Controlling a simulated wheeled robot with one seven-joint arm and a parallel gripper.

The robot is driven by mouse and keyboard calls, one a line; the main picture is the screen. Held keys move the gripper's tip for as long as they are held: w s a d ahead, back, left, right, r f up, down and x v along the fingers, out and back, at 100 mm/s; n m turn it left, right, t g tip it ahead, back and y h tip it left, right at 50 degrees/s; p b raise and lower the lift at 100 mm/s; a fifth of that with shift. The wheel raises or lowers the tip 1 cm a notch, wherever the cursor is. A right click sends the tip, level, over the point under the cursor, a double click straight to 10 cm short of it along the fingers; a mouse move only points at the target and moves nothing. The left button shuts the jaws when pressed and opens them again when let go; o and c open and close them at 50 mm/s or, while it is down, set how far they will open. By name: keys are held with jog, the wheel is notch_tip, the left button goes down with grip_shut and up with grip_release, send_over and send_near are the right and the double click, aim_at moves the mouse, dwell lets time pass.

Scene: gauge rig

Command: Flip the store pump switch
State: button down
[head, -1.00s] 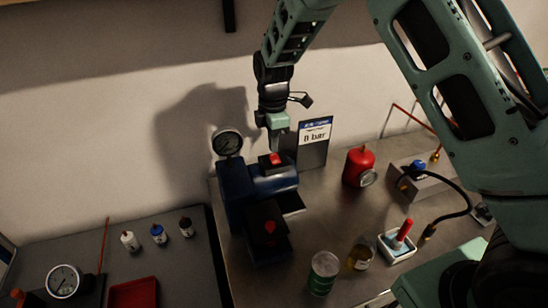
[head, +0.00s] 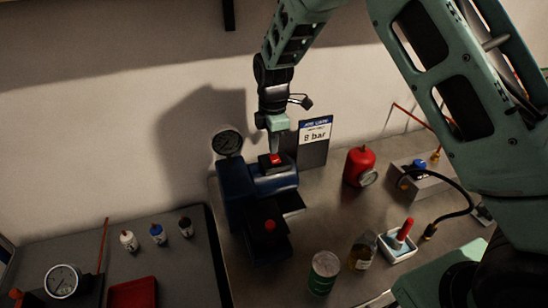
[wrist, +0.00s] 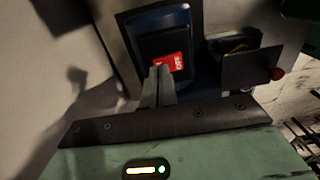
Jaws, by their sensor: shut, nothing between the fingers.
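The pump switch (wrist: 170,62) is a red rocker in a black frame; white lettering on it reads like "OFF" in the wrist view. It sits on top of the dark blue pump unit (head: 236,200) and shows in the head view as a red patch (head: 272,159). My gripper (wrist: 158,72) is shut and empty, its tips at the left part of the rocker. I cannot tell whether they touch it. In the head view my gripper (head: 277,145) points down just above the switch.
A dial gauge (head: 228,143) stands on the pump's left. An "8 bar" sign (head: 315,135) stands close behind my gripper. A red canister (head: 359,166), a green can (head: 323,272) and an amber bottle (head: 362,252) stand to the right. An open flap with a red knob (wrist: 276,73) is beside the switch.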

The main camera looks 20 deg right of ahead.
jog(key=shift+f+b, duration=0.3)
jog(key=shift+f, duration=0.3)
jog(key=shift+r+p, duration=2.45)
jog(key=shift+r, duration=1.15)
